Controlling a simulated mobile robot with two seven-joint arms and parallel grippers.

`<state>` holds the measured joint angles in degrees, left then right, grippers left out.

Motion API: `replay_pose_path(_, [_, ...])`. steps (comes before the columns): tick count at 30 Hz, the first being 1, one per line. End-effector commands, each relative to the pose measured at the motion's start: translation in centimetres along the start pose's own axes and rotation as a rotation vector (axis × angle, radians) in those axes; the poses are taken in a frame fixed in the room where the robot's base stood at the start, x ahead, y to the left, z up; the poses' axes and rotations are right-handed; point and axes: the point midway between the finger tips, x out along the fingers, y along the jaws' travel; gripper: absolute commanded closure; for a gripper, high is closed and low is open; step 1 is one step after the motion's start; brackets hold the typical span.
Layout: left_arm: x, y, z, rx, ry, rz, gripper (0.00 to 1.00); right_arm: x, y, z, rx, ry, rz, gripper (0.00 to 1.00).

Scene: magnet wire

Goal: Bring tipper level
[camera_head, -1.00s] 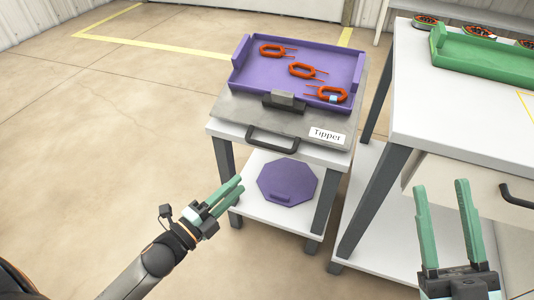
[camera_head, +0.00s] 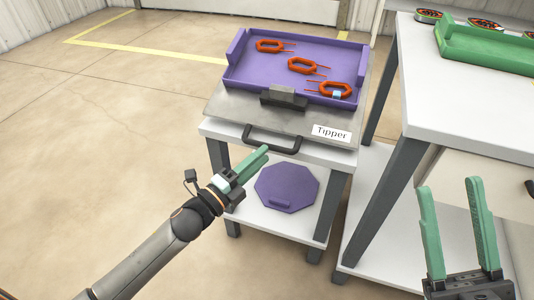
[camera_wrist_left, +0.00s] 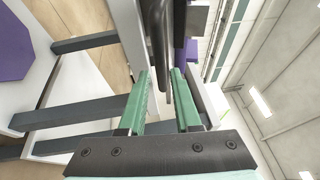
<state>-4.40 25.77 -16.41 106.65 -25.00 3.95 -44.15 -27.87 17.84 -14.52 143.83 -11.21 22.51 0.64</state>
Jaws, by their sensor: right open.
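The tipper (camera_head: 225,104) is a grey plate on a small white table, labelled "Tipper" (camera_head: 332,133). I cannot tell its exact tilt. A purple tray (camera_head: 243,72) rests on it, holding three orange wire coils (camera_head: 302,66). A dark handle (camera_head: 285,151) is on its front. My left gripper (camera_head: 264,152) is just in front of the handle; its fingers are apart. In the left wrist view, the handle (camera_wrist_left: 156,35) is ahead of the fingertips (camera_wrist_left: 162,72), with no clear grip on it. My right gripper (camera_head: 449,184) is open and empty at the lower right.
A purple octagonal plate (camera_head: 287,187) lies on the small table's lower shelf. A taller white table (camera_head: 450,100) stands at the right, with a green tray (camera_head: 490,55) and coils (camera_head: 485,24) behind it. The floor (camera_head: 90,150) at the left is clear.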

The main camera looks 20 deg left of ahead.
Motion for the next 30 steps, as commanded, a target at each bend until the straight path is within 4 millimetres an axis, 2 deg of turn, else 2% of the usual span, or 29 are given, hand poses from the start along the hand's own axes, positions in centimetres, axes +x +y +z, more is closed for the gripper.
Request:
replay_pose_path(3, [1.5, 0.0, 0.0, 0.0, 0.0, -0.002, 0.68, -0.3, -0.2, 0.3, -0.002, -0.002, -0.001, 0.5])
replay_pose_path(7, [2.5, 0.0, 0.0, -0.001, -0.001, -0.001, 0.68, -0.4, -0.3, 0.5, -0.004, -0.004, -0.003, 0.5])
replay_pose_path(19, [3.0, 0.0, 0.0, -0.002, -0.001, 0.001, 0.68, -0.5, -0.3, 0.6, -0.004, -0.007, -0.004, 0.5])
replay_pose_path(27, [3.0, 0.1, 0.0, -0.002, -0.001, 0.002, 0.98, -0.5, -0.4, 0.6, -0.003, -0.007, -0.004, 0.5])
replay_pose_path(30, [2.9, 0.1, 0.0, -0.002, -0.001, 0.003, 1.0, -0.5, -0.4, 0.6, -0.003, -0.007, -0.003, 0.5])
